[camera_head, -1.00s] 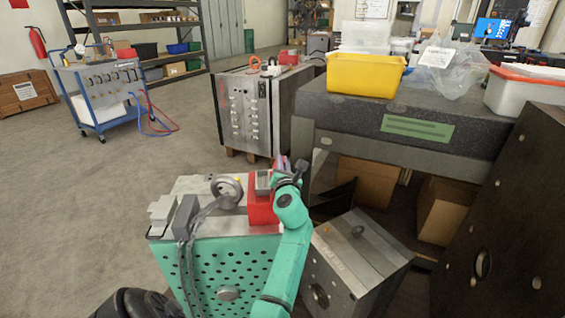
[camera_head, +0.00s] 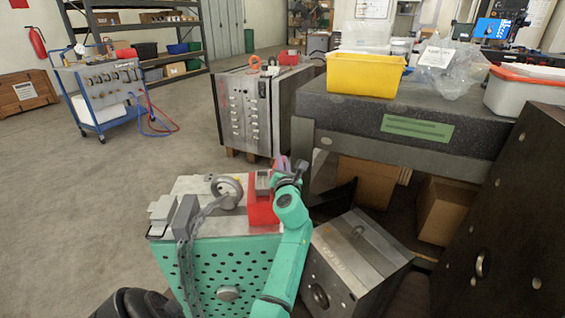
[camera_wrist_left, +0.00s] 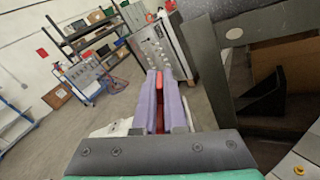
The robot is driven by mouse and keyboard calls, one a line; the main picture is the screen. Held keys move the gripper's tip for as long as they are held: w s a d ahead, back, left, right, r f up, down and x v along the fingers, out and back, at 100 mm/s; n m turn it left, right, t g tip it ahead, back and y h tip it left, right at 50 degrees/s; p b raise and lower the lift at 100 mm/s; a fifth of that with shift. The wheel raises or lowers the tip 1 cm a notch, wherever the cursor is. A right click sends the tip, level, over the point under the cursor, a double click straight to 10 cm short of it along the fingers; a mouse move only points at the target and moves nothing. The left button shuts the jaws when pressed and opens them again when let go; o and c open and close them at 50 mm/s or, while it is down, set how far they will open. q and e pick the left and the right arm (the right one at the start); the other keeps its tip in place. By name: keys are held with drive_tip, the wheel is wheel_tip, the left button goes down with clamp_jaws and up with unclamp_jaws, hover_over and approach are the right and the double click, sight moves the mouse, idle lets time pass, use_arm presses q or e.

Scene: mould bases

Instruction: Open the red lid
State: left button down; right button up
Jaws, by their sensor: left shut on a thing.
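A red box-like part (camera_head: 260,209) sits on the mould base (camera_head: 207,190), beside my teal left arm. My left gripper (camera_head: 282,164) is at the far upper edge of this red part, its purple fingers partly hidden behind the wrist. In the left wrist view, the two purple fingers of the left gripper (camera_wrist_left: 161,78) are close together, with the red lid (camera_wrist_left: 160,84) as a narrow strip between them. They are shut on it. Most of the lid is hidden by the fingers and wrist, so its angle cannot be told. My right gripper is not in view.
A steel ring (camera_head: 227,191) and grey fittings stand on the mould base left of the red part. A steel block (camera_head: 362,250) stands close on the right. A dark stone table (camera_head: 335,108) with a yellow bin (camera_head: 365,75) is behind. Open floor lies to the left.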

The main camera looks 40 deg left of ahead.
use_arm(q)
drive_tip(key=shift+s+a+r+n+p, duration=0.4)
drive_tip(key=shift+n+p, duration=0.3)
drive_tip(key=shift+n, duration=0.2)
drive_tip(key=shift+s+a+f+n, duration=0.1)
drive_tip(key=shift+s+a+n, duration=0.1)
drive_tip(key=shift+n, duration=0.3)
drive_tip(key=c, duration=1)
unclamp_jaws()
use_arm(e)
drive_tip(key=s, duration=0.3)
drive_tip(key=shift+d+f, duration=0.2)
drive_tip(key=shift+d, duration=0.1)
use_arm(q)
drive_tip(key=shift+d, duration=0.15)
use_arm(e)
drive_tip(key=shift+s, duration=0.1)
use_arm(q)
drive_tip(key=shift+s+d, duration=0.25)
drive_tip(key=shift+s, duration=0.05)
drive_tip(key=p+v, duration=0.1)
drive_tip(key=v, duration=0.5)
drive_tip(key=shift+s+d+f, duration=0.1)
drive_tip(key=shift+s+d, duration=0.1)
drive_tip(key=shift+s, duration=0.05)
drive_tip(key=shift+v, duration=3.5)
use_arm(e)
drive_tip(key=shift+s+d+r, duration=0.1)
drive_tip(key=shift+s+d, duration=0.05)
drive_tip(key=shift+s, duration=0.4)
